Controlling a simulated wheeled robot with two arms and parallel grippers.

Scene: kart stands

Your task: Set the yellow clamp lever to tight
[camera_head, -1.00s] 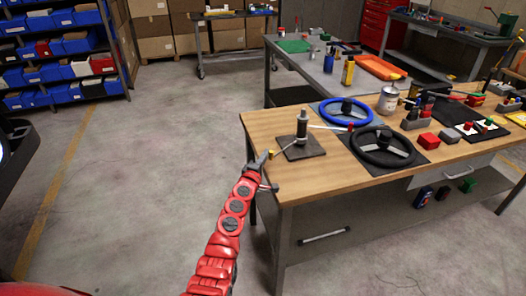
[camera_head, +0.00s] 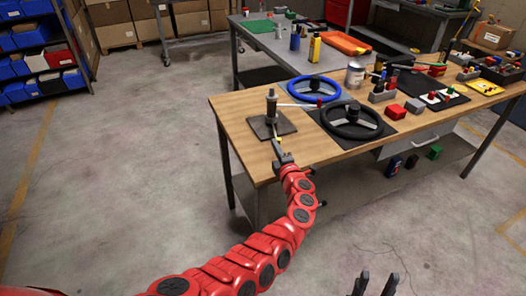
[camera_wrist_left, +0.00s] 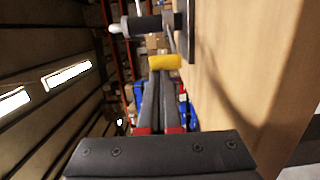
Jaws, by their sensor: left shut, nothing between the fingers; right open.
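The yellow clamp lever grip (camera_wrist_left: 165,62) lies just ahead of my left fingertips in the left wrist view. The lever belongs to a dark post stand (camera_head: 271,112) on a dark square base plate (camera_head: 283,127) at the workbench's left end. My left gripper (camera_head: 279,148) is shut and empty beside the base plate's near edge; it also shows in the left wrist view (camera_wrist_left: 160,80). I cannot tell whether its tips touch the yellow grip. The grip is not clear in the head view. My right gripper (camera_head: 376,281) is open and empty at the bottom, away from the bench.
A blue steering wheel (camera_head: 289,92) and a black one (camera_head: 328,119) lie on the wooden workbench (camera_head: 310,152) right of the stand. A paint can (camera_head: 354,75), a red block (camera_head: 396,112) and other small parts stand further right. The floor left of the bench is clear.

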